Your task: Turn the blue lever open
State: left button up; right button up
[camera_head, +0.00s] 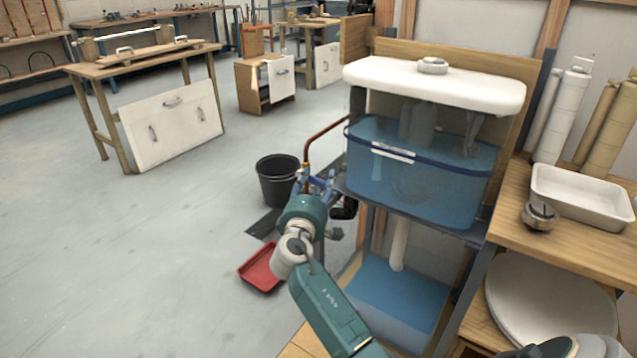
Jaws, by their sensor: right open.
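A small blue part, seemingly the blue lever (319,184), shows at the lower end of a bent copper pipe (328,131), left of the blue tank. Its exact angle is too small to tell. My right arm reaches up from the bottom, and my right gripper (326,195) is at the blue part, open. The wrist hides much of the gripper, and I cannot tell whether the fingers touch the lever. My left gripper is not in view.
The translucent blue tank (420,185) with a white lid (435,84) stands close on the right. A black bucket (278,180) and red tray (261,269) are on the floor nearby. A wooden bench (560,232) stands at right.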

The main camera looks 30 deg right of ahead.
jog(key=shift+w+d, duration=0.35)
jog(key=shift+d, duration=0.05)
jog(key=shift+c, duration=0.2)
grip_shut()
